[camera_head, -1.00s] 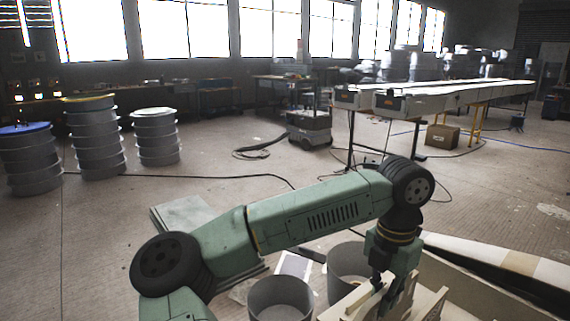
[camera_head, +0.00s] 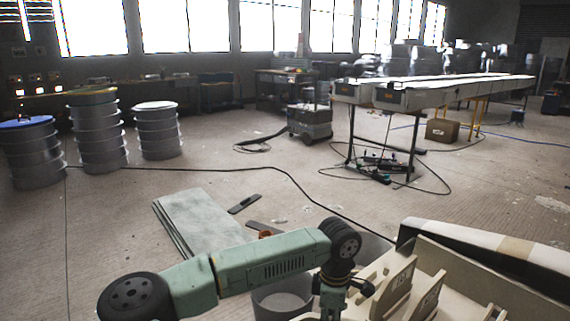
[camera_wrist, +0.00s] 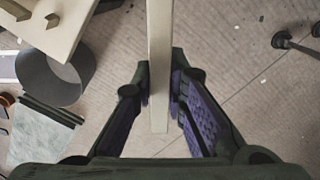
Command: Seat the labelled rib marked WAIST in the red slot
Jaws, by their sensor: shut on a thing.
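My gripper (camera_wrist: 160,88) is shut on a pale, flat piece that looks like a rib (camera_wrist: 159,40), seen edge-on as a long narrow strip in the wrist view. Its face and any label are hidden. In the head view my gripper (camera_head: 330,305) is low at the bottom edge, left of a pale wooden fixture (camera_head: 460,292). Two upright pale ribs with dark markings, one nearer left (camera_head: 398,285) and one nearer right (camera_head: 427,297), stand on this fixture; I cannot read the markings surely. No red slot shows.
A grey cylindrical bin (camera_head: 284,302) stands beside my arm; a round bin also shows in the wrist view (camera_wrist: 57,78). A long mould (camera_head: 500,250) lies behind the fixture. A grey slab (camera_head: 203,222) and dark flat bars lie on the floor. Open floor lies beyond.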

